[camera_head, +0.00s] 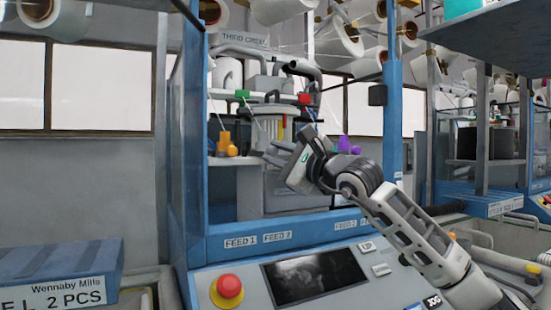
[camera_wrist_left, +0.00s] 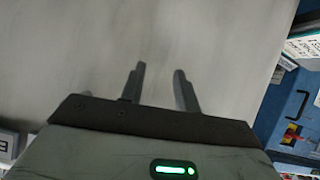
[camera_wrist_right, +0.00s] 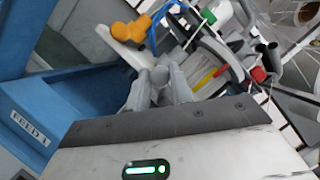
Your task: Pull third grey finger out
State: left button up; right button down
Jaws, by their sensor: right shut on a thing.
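The knitting machine's carrier ring shows in the head view, with a row of thin yarn fingers (camera_head: 270,128) hanging under it, pale ones beside yellow and red ones. My right gripper (camera_head: 276,153) reaches in from the right just below this row. In the right wrist view its two fingers (camera_wrist_right: 160,92) are closed on a grey finger (camera_wrist_right: 160,76). Which one of the row it is, I cannot tell. A yellow finger (camera_wrist_right: 205,77) and a red finger (camera_wrist_right: 221,70) show to its right. My left gripper (camera_wrist_left: 160,88) is open and empty, over plain grey floor.
Orange (camera_head: 226,145) and purple (camera_head: 347,145) parts flank the fingers. Blue posts (camera_head: 185,150) frame the opening. A control panel with a red stop button (camera_head: 229,287) and a screen (camera_head: 314,275) lies in front. A blue box (camera_head: 60,275) stands lower left.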

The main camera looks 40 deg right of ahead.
jog(key=c, duration=1.4)
grip_release()
jog(key=shift+a+f, duration=0.15)
jog(key=shift+o, duration=0.8)
jog(key=shift+s, duration=0.25)
pick_arm(q)
jog(key=shift+f, duration=0.1)
pick_arm(e)
jog(key=shift+s+b, duration=0.2)
jog(key=shift+b, duration=0.2)
pick_arm(q)
notch_tip(320, 180, down, 14)
jog(key=w+d+g+h+b, duration=0.1)
jog(key=d+g+b, duration=0.1)
jog(key=b, duration=0.8)
jog(key=shift+d+r+m+b, duration=0.25)
jog(key=shift+d+m+b, duration=0.05)
jog(key=shift+d+m, duration=0.15)
pick_arm(e)
jog(key=v, duration=1.5)
jog(key=shift+s, duration=0.2)
